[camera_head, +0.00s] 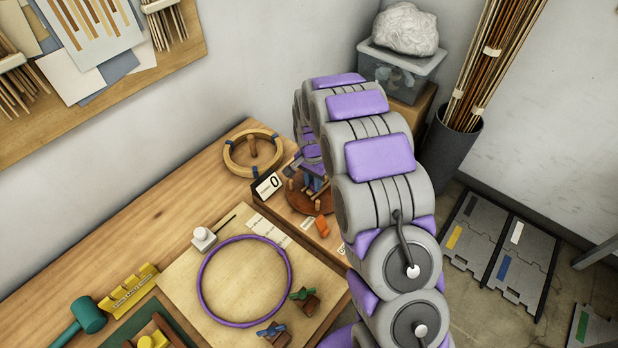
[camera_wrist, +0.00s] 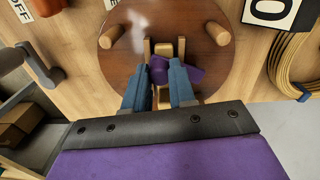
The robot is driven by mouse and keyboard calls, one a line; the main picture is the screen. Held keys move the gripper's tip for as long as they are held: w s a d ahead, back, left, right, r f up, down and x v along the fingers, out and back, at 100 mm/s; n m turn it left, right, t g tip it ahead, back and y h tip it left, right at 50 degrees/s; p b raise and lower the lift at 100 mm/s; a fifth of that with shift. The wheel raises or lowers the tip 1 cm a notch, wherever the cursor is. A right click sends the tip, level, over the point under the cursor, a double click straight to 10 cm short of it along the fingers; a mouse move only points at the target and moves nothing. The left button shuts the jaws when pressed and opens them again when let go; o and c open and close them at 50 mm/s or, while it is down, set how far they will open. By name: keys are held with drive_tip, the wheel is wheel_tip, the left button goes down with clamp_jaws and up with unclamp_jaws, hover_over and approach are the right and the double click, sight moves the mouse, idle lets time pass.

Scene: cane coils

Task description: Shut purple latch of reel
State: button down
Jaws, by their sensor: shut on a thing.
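The reel is a round brown wooden disc (camera_wrist: 210,62) with upright pegs and a pale wooden bracket near its middle. In the head view the reel (camera_head: 298,203) stands on the bench, partly hidden behind my arm. The purple latch (camera_wrist: 186,74) sits at the bracket, tilted, with part of it hidden by my fingers. My gripper (camera_wrist: 160,76) is over the reel, its two blue fingers shut on the latch. In the head view my gripper (camera_head: 314,184) reaches down onto the reel. Whether the latch is fully seated is hard to tell.
A card marked 0 (camera_head: 268,186) stands beside the reel, and an orange switch (camera_head: 322,227) is in front of it. A round wooden frame (camera_head: 252,153) lies behind left. A purple hoop (camera_head: 201,283) lies on a board at the front.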

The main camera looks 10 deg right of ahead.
drive_tip(key=n, duration=0.1)
drive_tip(key=d+n+p, duration=0.1)
drive_tip(key=n, duration=0.1)
drive_tip(key=shift+w+r, duration=0.1)
drive_tip(key=shift+w, duration=0.25)
drive_tip(key=shift+w+d+n+p, duration=0.2)
drive_tip(key=shift+n+p, duration=0.1)
drive_tip(key=shift+n, duration=0.5)
drive_tip(key=shift+w, duration=0.1)
drive_tip(key=c, duration=0.9)
unclamp_jaws()
drive_tip(key=shift+c, duration=0.2)
wheel_tip(320, 180, up, 17)
drive_tip(key=p, duration=0.1)
drive_tip(key=shift+a, duration=0.35)
